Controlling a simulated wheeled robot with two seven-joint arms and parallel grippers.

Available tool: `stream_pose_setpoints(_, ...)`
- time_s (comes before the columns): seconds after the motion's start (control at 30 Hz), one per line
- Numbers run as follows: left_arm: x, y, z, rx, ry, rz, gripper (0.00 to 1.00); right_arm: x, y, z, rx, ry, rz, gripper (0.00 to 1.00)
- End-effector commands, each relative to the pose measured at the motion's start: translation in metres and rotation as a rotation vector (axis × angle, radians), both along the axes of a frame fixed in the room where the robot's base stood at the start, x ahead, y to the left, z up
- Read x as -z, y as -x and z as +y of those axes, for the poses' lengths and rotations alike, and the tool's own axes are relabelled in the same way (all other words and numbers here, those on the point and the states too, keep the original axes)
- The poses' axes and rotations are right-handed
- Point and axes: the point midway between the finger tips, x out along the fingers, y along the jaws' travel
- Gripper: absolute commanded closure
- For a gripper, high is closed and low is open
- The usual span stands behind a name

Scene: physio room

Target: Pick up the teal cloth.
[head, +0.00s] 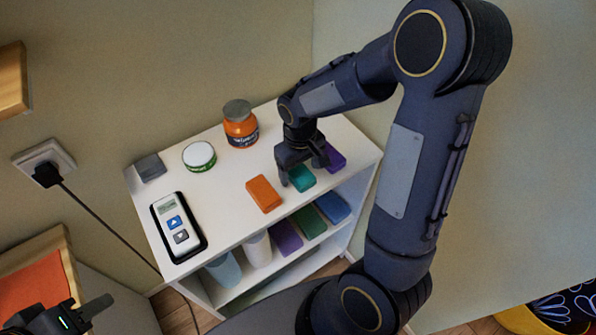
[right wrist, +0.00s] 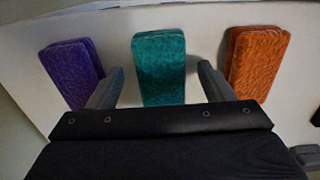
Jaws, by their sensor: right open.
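The teal cloth (head: 302,179) is a small folded block lying on the white shelf top, between an orange cloth (head: 264,194) and a purple cloth (head: 334,158). In the right wrist view the teal cloth (right wrist: 160,66) lies between my two fingers, with gaps on both sides. My right gripper (head: 302,172) is open above the teal cloth and partly hides it in the head view. The fingers point down toward the shelf top; I cannot tell their exact height. My left gripper (head: 72,316) shows only in part at the bottom left corner, away from the cloths.
On the white shelf unit (head: 222,208) stand an orange jar (head: 240,124), a white-lidded tub (head: 199,156), a grey object (head: 150,167) and a device with arrow buttons (head: 178,227). The purple (right wrist: 72,72) and orange (right wrist: 256,62) cloths flank the fingers closely. Folded cloths and cups fill the lower shelf.

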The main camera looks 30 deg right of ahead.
Motion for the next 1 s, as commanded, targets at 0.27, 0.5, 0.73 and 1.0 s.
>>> stream_pose_setpoints(0.27,0.0,0.0,0.0,0.0,0.0,0.0,0.64,0.0,0.0,0.0,0.0,0.0,-0.001,0.37)
stream_pose_setpoints(0.5,0.0,0.0,0.0,0.0,0.0,0.0,0.64,0.0,0.0,0.0,0.0,0.0,-0.001,0.69)
stream_pose_setpoints(0.73,0.0,0.0,0.0,0.0,0.0,0.0,0.64,0.0,0.0,0.0,0.0,0.0,-0.002,0.74)
stream_pose_setpoints(1.0,-0.001,0.0,0.0,0.0,0.0,0.0,0.64,-0.016,-0.001,0.0,0.0,-0.001,-0.006,0.74)
